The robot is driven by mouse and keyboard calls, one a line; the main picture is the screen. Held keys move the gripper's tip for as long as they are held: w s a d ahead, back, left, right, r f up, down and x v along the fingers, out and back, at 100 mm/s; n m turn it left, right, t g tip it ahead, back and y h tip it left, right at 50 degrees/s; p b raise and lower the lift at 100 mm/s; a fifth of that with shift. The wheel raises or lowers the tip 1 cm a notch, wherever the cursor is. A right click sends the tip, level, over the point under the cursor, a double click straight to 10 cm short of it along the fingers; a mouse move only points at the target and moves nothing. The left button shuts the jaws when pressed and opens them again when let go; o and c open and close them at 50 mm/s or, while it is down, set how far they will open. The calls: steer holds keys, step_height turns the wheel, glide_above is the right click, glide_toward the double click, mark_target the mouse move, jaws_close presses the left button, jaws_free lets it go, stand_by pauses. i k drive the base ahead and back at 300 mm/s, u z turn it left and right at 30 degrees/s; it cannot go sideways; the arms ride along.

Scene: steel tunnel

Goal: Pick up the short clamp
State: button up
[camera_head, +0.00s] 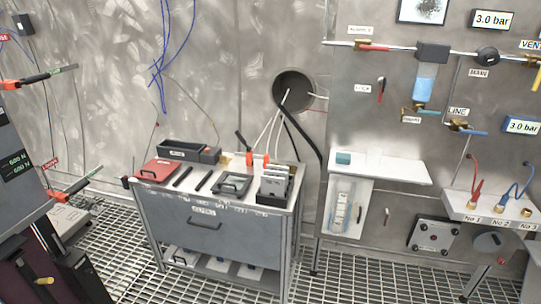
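No thing in view is clearly labelled as the short clamp. On the steel bench (216,224), a black upright tool with orange parts (250,158) stands at the back, beside a second orange piece (266,159); these look clamp-like, but I cannot tell which is short. Two slim dark bars (182,176) and (204,180) lie side by side on the bench top, too small to identify. My gripper is not in view.
The bench also bears a red case (160,171), a grey open tray (189,151), a dark square frame (233,184) and a black rack of upright plates (274,187). A wall panel with valves and a white shelf (380,166) stands right. Grating floor (345,287) shows in front.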

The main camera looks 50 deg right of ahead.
mark_target(249, 157)
steer(key=u, duration=0.75)
steer(key=k, duration=0.1)
steer(key=z, duration=2.1)
steer(key=k, duration=0.9)
steer(key=u, duration=0.1)
steer(key=i, duration=0.7)
steer(key=u, duration=0.05)
